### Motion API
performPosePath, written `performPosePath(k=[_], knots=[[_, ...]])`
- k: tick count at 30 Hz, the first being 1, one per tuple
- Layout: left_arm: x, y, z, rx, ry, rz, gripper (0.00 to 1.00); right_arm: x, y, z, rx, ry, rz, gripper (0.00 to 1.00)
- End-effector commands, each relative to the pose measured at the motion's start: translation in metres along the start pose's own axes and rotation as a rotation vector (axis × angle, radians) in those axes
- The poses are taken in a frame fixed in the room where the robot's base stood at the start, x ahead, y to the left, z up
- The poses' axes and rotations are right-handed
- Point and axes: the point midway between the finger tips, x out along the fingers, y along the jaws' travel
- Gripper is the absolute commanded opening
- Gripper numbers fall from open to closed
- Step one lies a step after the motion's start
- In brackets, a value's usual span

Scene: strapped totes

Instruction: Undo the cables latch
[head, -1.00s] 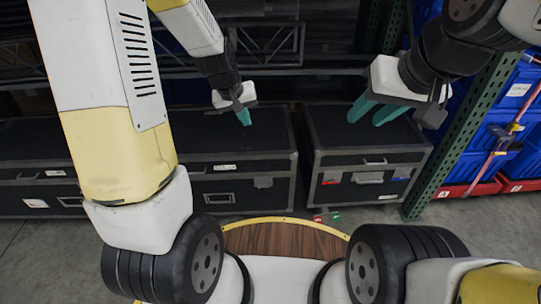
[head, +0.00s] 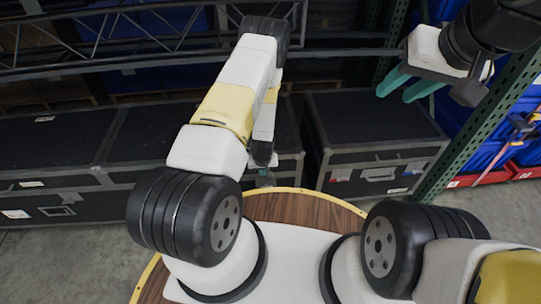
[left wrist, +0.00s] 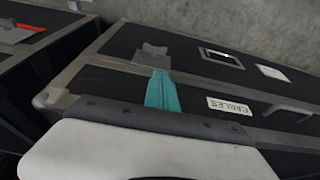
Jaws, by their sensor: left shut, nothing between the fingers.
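The black case with the CABLES label (left wrist: 229,106) fills much of the left wrist view; its grey latch (left wrist: 152,55) is on the front, near a corner. My left gripper (left wrist: 161,88) is shut and empty, its teal fingertips right by the latch's edge; I cannot tell whether they touch. In the head view the same case (head: 150,132) stands mid-row, its front mostly hidden behind my left arm. Only a bit of teal of my left gripper (head: 264,172) shows there. My right gripper (head: 408,88) is open and empty, above the right-hand case.
Another black case (head: 375,120) stands to the right, with a narrow gap between; its corner shows in the left wrist view (left wrist: 25,40). A further case (head: 45,150) is at left. A green rack post (head: 470,125) and blue bins (head: 510,140) are at far right.

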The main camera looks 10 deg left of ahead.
Motion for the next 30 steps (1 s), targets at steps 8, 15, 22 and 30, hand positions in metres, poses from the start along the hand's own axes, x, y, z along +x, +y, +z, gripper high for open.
performPosePath(k=[8, 15, 22, 30], knots=[[0.046, -0.001, 0.001, 0.0, -0.002, -0.001, 0.0, 0.0, 0.0, 0.0, 0.0, 0.0, 0.0, 0.36], [0.097, -0.001, 0.001, 0.0, -0.002, -0.001, 0.0, 0.0, 0.0, 0.0, 0.0, 0.0, 0.0, 0.36], [0.126, 0.0, 0.009, 0.001, -0.001, 0.0, 0.0, 0.0, 0.0, 0.0, 0.0, 0.0, 0.0, 0.36], [0.134, 0.0, 0.011, 0.0, -0.001, 0.0, 0.0, 0.0, 0.0, 0.0, 0.0, 0.0, 0.0, 0.36]])
